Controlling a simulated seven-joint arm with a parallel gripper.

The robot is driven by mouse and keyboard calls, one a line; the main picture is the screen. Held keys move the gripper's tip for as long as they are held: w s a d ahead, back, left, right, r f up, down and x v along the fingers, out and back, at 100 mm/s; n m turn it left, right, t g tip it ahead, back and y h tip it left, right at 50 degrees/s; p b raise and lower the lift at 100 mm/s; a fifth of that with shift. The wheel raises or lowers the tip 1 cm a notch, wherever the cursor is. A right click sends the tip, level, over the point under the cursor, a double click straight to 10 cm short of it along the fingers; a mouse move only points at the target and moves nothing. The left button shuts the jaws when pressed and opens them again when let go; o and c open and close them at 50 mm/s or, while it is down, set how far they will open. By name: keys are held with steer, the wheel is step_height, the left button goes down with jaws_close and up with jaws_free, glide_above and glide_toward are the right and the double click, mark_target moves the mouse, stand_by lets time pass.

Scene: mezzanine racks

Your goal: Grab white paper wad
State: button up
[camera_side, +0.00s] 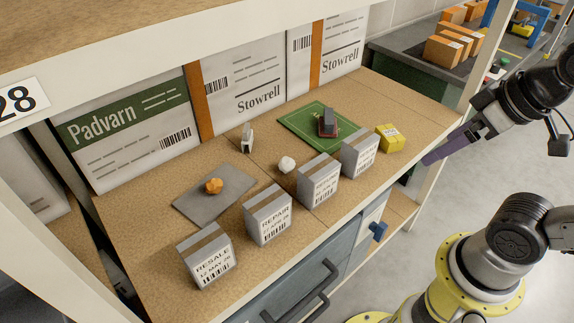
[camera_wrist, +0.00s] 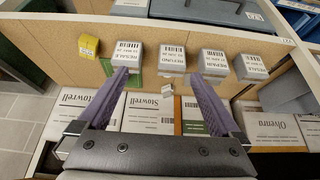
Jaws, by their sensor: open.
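The white paper wad (camera_side: 287,164) is a small crumpled ball on the brown shelf board, just behind the row of grey boxes, between the grey mat and the green mat. My gripper (camera_side: 432,158) has purple fingers and hangs off to the right in the side view, past the shelf's right end and well apart from the wad. In the wrist view my gripper (camera_wrist: 158,75) has its two fingers spread, with nothing held between them. I cannot make out the wad in the wrist view; a box or finger may hide it.
Several grey labelled boxes (camera_side: 268,214) line the shelf's front. A yellow box (camera_side: 390,138) stands at the right. An orange lump (camera_side: 213,186) lies on the grey mat (camera_side: 190,205). A red-and-dark object (camera_side: 328,124) sits on the green mat (camera_side: 298,120). A small white upright item (camera_side: 247,138) stands behind.

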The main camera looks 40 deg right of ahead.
stand_by(0.4)
steer(key=c, duration=0.4)
steer(key=n+g+y, duration=0.1)
steer(key=n+y, duration=0.1)
steer(key=n, duration=2)
glide_above(290, 160)
steer(key=s+d, duration=0.2)
steer(key=s, duration=0.3)
step_height(290, 160, down, 14)
steer(key=x, duration=0.8)
steer(key=shift+w+d+f, duration=0.1)
steer(key=shift+w+f, duration=0.05)
steer(key=shift+f, duration=0.1)
steer(key=shift+x, duration=2.6)
